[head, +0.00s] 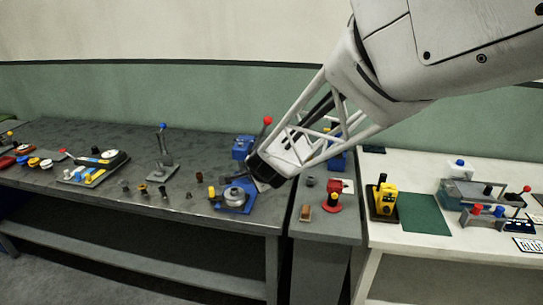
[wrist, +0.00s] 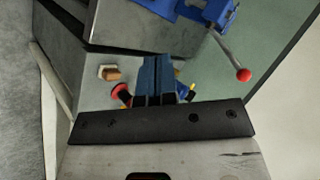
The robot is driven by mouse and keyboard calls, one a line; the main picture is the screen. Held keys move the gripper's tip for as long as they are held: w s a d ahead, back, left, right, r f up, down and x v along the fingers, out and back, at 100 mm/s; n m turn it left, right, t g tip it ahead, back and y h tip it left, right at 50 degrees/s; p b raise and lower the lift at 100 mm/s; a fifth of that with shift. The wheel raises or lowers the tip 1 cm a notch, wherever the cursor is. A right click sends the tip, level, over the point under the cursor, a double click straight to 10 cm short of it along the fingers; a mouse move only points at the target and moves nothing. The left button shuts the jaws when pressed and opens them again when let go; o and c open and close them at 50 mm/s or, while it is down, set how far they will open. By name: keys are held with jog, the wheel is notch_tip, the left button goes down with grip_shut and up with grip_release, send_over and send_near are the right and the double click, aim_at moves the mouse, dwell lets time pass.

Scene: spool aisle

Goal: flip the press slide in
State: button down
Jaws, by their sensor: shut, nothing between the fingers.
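My gripper (head: 268,178) is shut and empty, low over the right end of the dark bench in the head view. In the wrist view its closed fingers (wrist: 156,62) point up the picture. A blue device with a red-ball lever (head: 267,121) is partly hidden behind my gripper. In the wrist view the blue device (wrist: 208,12) is at the top edge, and its lever ends in a red ball (wrist: 244,75), apart from my fingers. A grey stand with a blue-ball lever (head: 162,153) is further left. I cannot tell which part is the press slide.
A blue plate with a round metal part (head: 235,195) lies beside my gripper. A yellow device (head: 384,197) and green mat (head: 424,214) are on the white table.

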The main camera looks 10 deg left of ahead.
aim_at(212, 198)
jog(key=w+a+f+m+h, duration=0.1)
jog(key=a+f+m, duration=0.2)
jog(key=a+f, duration=0.4)
jog(key=a+f+m+t+h, duration=0.1)
jog(key=a+f+m, duration=0.2)
jog(key=a+f, duration=0.4)
jog(key=shift+w+a+f+h, duration=0.25)
jog(key=shift+w+a+h, duration=0.15)
jog(key=shift+a, duration=2)
jog(key=shift+f, duration=0.1)
jog(key=x, duration=1)
jog(key=shift+w+a+r, duration=0.1)
jog(key=shift+w+r, duration=0.1)
jog(key=shift+w, duration=0.4)
jog(key=shift+w+a, duration=0.2)
jog(key=shift+w, duration=0.5)
jog(key=shift+w+a, duration=0.2)
jog(key=shift+w, duration=0.5)
jog(key=shift+w, duration=0.1)
